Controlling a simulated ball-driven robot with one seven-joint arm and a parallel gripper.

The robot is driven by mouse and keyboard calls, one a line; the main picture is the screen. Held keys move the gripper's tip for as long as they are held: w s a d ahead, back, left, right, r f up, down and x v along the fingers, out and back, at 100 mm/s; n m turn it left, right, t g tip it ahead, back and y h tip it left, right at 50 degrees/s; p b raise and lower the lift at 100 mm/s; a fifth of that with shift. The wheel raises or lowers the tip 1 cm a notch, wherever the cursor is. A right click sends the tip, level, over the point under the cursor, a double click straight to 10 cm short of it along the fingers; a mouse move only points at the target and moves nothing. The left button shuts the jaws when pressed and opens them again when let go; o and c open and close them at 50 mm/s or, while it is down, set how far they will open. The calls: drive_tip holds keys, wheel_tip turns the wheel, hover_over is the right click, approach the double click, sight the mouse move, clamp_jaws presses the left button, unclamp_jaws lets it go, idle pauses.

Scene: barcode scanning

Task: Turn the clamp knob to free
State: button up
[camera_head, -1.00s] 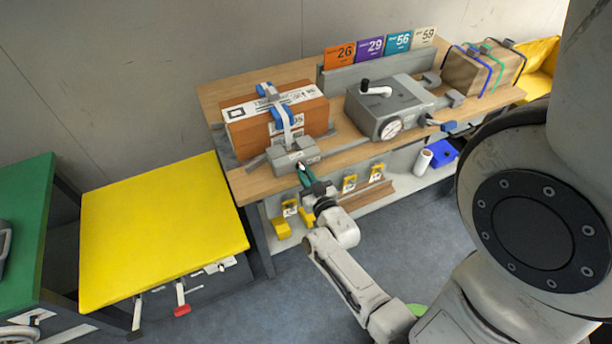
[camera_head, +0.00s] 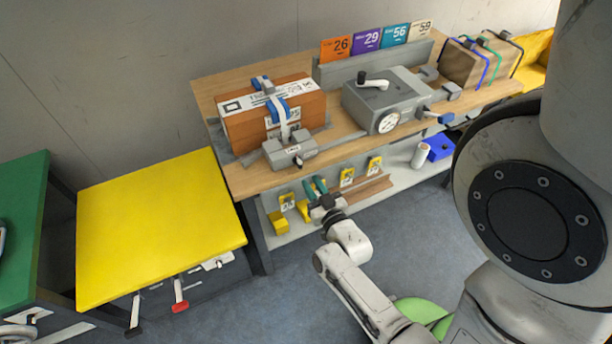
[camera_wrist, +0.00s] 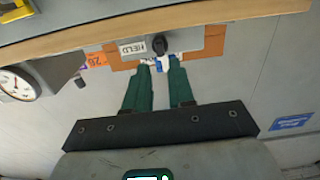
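The clamp knob (camera_head: 298,162) is small and dark, on the front of a grey clamp block (camera_head: 278,153) at the front edge of the wooden bench. In the wrist view the black knob (camera_wrist: 160,45) shows just beyond my fingertips, beside a label (camera_wrist: 132,48) that seems to read HELD. My gripper (camera_head: 316,184) has green fingers, parted and empty, below and right of the knob and apart from it in the head view. Blue-and-grey strapping (camera_head: 280,108) crosses a brown box (camera_head: 240,130) behind the block.
A grey machine with a dial (camera_head: 388,122) stands right of the box. A strapped parcel (camera_head: 470,65) is farther right. A lower shelf (camera_head: 400,170) holds yellow items and a white roll. A yellow table (camera_head: 155,225) stands left; floor lies in front.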

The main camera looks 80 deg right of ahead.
drive_tip(key=shift+v, duration=2.3)
drive_tip(key=w+a+f+n+g+y, duration=0.2)
drive_tip(key=w+a+n+y, duration=0.4)
drive_tip(key=w+a+y, duration=0.45)
drive_tip(key=s+a+r+n+g+y, duration=0.3)
drive_tip(key=s+a+r+g, duration=0.1)
drive_tip(key=s+a+g, duration=0.4)
drive_tip(key=shift+s+a+g, duration=0.3)
drive_tip(key=shift+s+a, duration=0.55)
